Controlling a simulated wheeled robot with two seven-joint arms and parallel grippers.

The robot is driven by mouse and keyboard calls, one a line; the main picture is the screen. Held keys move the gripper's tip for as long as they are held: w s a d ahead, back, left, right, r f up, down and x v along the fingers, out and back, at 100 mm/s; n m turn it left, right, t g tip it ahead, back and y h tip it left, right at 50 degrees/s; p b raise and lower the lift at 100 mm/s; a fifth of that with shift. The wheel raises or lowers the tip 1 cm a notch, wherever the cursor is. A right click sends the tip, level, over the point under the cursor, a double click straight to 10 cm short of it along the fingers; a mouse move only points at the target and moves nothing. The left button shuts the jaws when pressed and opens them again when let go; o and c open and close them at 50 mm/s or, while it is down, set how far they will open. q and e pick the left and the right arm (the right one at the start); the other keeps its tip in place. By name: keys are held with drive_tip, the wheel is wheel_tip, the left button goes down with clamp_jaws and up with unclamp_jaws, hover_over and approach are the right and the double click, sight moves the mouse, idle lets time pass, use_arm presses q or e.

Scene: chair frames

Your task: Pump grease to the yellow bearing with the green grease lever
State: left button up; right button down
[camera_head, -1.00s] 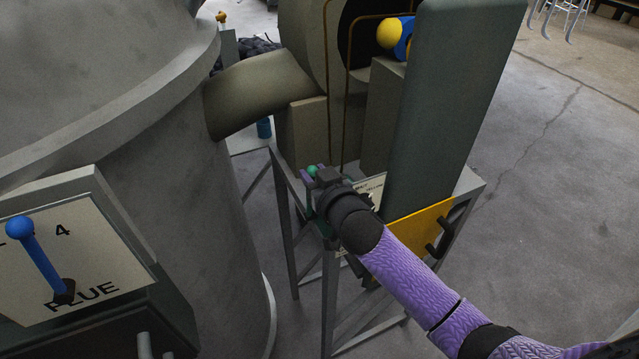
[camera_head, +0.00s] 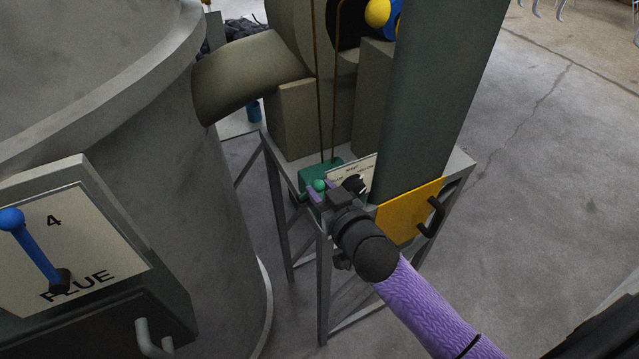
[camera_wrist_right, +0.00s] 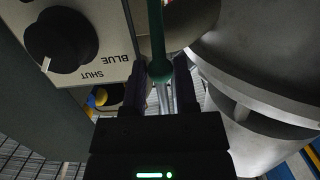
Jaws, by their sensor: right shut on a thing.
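The green grease lever ends in a round green knob (camera_head: 319,185) at the front of the green pump body (camera_head: 308,172) on the metal stand. My right gripper (camera_head: 321,189) is shut on the green lever at its knob. In the right wrist view, the green knob (camera_wrist_right: 160,71) and its rod lie between the two dark fingers (camera_wrist_right: 160,88). A yellow round part (camera_head: 377,12), probably the yellow bearing, shows beside a blue part at the top of the machine. My left gripper is not in view.
A label plate (camera_head: 352,170) and a black dial (camera_head: 355,184) sit beside the lever. A yellow panel with a black handle (camera_head: 434,220) is on the stand's front. A large grey tank (camera_head: 200,230) and a blue-lever box (camera_head: 80,240) stand left. The floor at right is clear.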

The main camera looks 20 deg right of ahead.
drive_tip(key=s+f, duration=0.2)
drive_tip(key=s, duration=0.1)
drive_tip(key=shift+d+f+b, duration=0.1)
drive_tip(key=shift+f+b, duration=0.05)
drive_tip(key=shift+b, duration=0.2)
drive_tip(key=shift+w, duration=0.1)
